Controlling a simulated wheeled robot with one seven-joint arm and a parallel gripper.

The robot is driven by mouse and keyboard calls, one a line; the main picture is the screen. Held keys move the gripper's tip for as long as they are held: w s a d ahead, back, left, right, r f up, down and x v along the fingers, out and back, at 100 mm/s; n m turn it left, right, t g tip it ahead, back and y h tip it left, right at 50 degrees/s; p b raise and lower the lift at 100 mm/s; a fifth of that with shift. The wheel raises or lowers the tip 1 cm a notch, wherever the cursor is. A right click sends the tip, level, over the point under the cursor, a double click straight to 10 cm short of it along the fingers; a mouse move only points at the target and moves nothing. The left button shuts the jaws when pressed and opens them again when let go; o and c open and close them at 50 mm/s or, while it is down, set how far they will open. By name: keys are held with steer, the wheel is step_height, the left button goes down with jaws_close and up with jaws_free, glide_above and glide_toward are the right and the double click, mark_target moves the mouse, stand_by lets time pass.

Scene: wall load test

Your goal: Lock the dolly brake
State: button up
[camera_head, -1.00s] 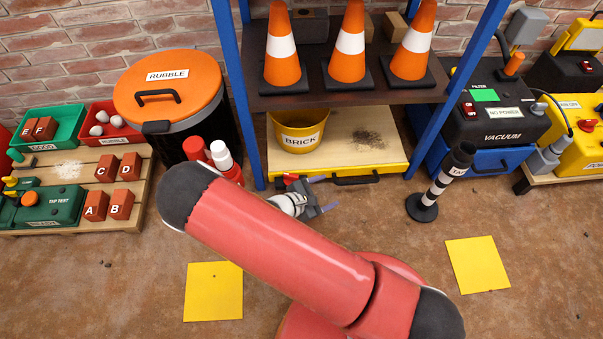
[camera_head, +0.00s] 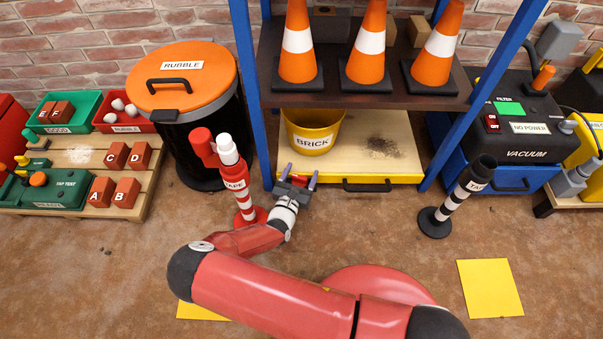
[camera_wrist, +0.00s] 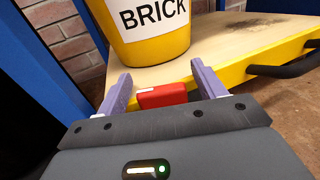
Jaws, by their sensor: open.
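The dolly (camera_head: 410,140) is a low yellow-edged platform with a pale top, standing under the blue-framed shelf. Its red brake tab (camera_wrist: 162,95) shows in the wrist view at the dolly's front left edge, between my fingers. My gripper (camera_head: 298,181) is open, with its two purple fingers pointing at the dolly's front left corner. In the wrist view the fingers (camera_wrist: 160,84) stand on either side of the red tab, apart from each other. I cannot tell whether they touch it.
A yellow BRICK bucket (camera_head: 313,130) stands on the dolly. A red-and-white TAPE post (camera_head: 238,185) stands close left of my gripper. A black-and-white TAPE post (camera_head: 455,200) stands to the right. Blue shelf posts (camera_head: 250,100) flank the dolly. The floor in front is mostly clear.

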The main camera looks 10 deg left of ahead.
steer(key=shift+w, duration=0.35)
